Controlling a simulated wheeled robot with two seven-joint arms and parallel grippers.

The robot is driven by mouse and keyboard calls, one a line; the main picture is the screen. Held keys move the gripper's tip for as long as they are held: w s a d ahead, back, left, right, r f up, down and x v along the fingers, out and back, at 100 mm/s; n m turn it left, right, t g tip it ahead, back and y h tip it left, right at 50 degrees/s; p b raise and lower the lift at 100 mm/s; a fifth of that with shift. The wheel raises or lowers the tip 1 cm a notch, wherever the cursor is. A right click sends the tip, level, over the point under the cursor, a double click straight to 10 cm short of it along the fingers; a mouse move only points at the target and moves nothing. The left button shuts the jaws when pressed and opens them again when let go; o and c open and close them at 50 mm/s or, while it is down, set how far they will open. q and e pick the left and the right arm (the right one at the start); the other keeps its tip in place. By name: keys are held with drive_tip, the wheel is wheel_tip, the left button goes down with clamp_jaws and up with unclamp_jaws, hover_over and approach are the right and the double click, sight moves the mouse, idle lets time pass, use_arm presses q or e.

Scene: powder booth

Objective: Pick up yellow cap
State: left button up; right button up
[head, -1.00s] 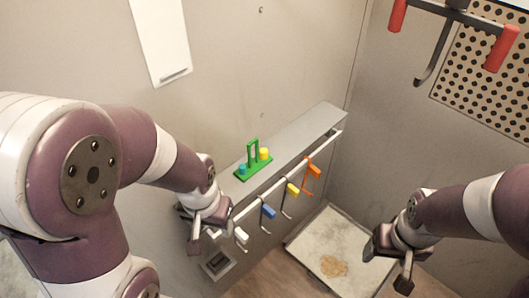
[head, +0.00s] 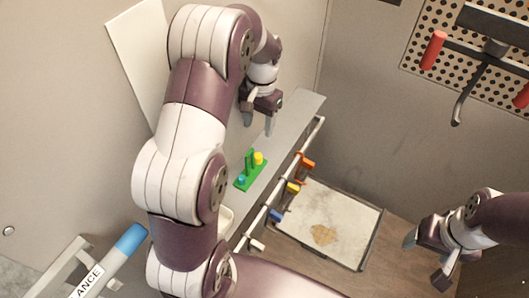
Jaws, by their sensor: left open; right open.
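The yellow cap (head: 259,158) sits on a green holder (head: 248,182) on the grey shelf. My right gripper (head: 424,262) is open and empty at the lower right, well away from the shelf.
A rail along the shelf (head: 291,128) carries hooks with orange (head: 307,162), yellow (head: 293,188), blue (head: 277,215) and white (head: 257,245) pieces. A red-handled hanger (head: 465,65) is at upper right. My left arm hides part of the shelf.

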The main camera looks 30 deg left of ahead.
use_arm(q)
drive_tip(key=b, duration=0.1)
hover_over(258, 155)
drive_tip(key=f, duration=0.2)
drive_tip(key=w+f, duration=0.1)
drive_tip(key=f, duration=0.1)
drive_tip(key=shift+f, duration=0.35)
drive_tip(key=f, duration=0.2)
drive_tip(key=f+p, duration=0.1)
drive_tip(key=f, duration=0.1)
drive_tip(key=s+f+p, duration=0.1)
drive_tip(key=f, duration=0.1)
drive_tip(key=shift+w+f, duration=0.1)
drive_tip(key=shift+f, duration=0.35)
clamp_jaws()
use_arm(e)
drive_tip(key=shift+d+f, duration=0.1)
drive_tip(key=shift+f, duration=0.15)
